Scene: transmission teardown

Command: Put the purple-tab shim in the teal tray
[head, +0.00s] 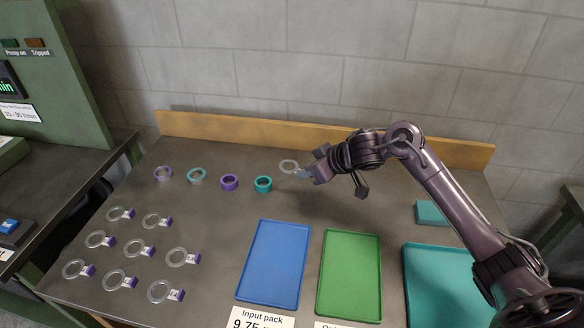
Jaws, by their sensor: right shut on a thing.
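My right gripper (306,173) comes in from the right, shut on a pale ring-shaped shim (288,165). It holds the shim by one side near the back of the table, to the right of the row of rings; the jaws cover its tab, so I cannot see the tab's colour. Several pale shims with purple tabs (159,291) lie flat in rows on the left side of the table. The teal tray (418,281) is at the right front, partly covered by my right arm; the part of it that shows is empty. My left gripper is not in view.
A blue tray (273,265) and a green tray (350,275) lie empty at the front middle. Purple and teal rings (263,184) stand in a row at the back left. A teal block (431,214) sits behind the teal tray. A wooden ledge (230,128) borders the back.

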